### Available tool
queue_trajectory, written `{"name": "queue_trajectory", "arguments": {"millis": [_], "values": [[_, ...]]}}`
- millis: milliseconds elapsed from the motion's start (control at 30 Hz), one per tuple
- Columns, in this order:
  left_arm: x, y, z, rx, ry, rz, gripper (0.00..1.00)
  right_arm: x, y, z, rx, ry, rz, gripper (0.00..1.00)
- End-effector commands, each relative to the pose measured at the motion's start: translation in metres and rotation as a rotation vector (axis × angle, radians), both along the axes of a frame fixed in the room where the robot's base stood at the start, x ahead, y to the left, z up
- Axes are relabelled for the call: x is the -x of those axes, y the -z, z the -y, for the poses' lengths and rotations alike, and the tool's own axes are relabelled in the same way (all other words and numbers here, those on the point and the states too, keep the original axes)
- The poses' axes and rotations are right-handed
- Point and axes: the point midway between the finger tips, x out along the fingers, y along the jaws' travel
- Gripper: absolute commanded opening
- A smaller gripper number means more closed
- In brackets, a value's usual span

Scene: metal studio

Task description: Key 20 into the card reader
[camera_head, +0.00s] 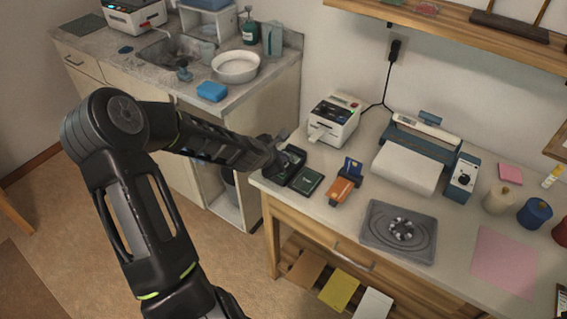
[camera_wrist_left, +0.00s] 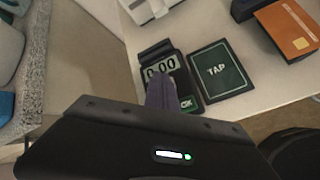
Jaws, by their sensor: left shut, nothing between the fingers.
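The card reader (camera_head: 291,165) stands at the left front corner of the table, dark with a lit display. In the left wrist view the display (camera_wrist_left: 160,65) reads 0.00, and a green OK key (camera_wrist_left: 187,103) shows below it. My left gripper (camera_head: 282,150) is shut and empty over the reader. In the wrist view its fingers (camera_wrist_left: 160,88) cover most of the keys, and I cannot tell whether they touch one. A dark green TAP pad (camera_head: 306,180) lies just right of the reader; it also shows in the wrist view (camera_wrist_left: 217,70). My right gripper is out of view.
A white label printer (camera_head: 333,119) stands behind. The sink counter (camera_head: 195,60) is across a gap on the left.

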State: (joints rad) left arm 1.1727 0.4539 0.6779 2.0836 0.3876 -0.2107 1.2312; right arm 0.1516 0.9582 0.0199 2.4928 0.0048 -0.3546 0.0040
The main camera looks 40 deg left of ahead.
Motion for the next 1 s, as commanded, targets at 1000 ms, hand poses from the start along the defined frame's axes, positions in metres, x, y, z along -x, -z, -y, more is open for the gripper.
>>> {"name": "queue_trajectory", "arguments": {"millis": [1000], "values": [[0.0,-0.011,0.0,0.0,-0.001,-0.001,0.0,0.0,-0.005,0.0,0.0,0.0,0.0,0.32]]}}
